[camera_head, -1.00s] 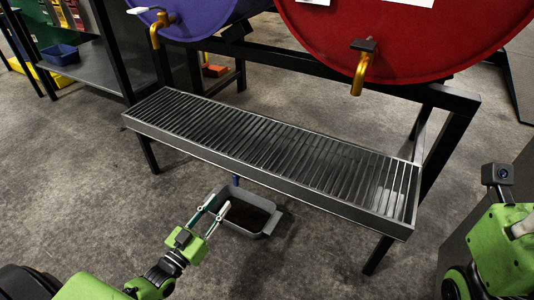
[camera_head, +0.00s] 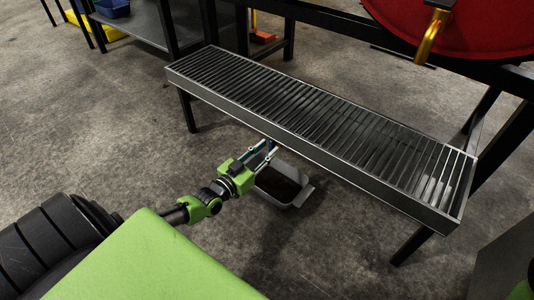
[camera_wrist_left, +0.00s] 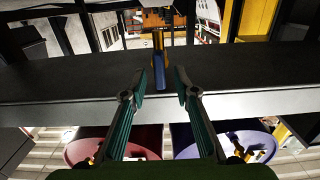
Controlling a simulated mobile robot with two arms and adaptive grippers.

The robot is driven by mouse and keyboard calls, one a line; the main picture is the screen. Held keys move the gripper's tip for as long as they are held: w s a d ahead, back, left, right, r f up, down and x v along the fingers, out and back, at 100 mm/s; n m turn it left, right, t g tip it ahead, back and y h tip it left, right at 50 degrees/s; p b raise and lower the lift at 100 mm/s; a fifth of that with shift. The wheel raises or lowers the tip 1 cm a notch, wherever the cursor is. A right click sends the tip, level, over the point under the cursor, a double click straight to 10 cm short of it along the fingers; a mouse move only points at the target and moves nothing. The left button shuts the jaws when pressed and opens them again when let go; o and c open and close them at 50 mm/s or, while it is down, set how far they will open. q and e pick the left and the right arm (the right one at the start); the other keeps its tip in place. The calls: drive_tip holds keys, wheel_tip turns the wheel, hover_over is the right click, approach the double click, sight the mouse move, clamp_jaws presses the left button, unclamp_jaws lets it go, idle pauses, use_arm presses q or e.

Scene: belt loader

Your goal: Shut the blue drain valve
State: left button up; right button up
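The blue drain valve handle (camera_wrist_left: 157,68) hangs from a brass-coloured pipe (camera_wrist_left: 158,42) in the left wrist view, which looks upside down. My left gripper (camera_wrist_left: 156,84) is open, with a finger on either side of the blue handle; contact cannot be made out. In the head view my left gripper (camera_head: 267,151) reaches under the front edge of the grated trough (camera_head: 330,158), where the handle is mostly hidden by fingers and rim. My right gripper is not in view.
A grey pan (camera_head: 303,198) stands on the floor below the left gripper. A red drum (camera_head: 470,25) with a yellow tap (camera_head: 430,38) is above the trough. Black frame legs (camera_head: 410,245) stand at the trough's ends.

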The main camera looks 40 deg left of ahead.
use_arm(q)
drive_tip(key=shift+w, duration=0.35)
clamp_jaws()
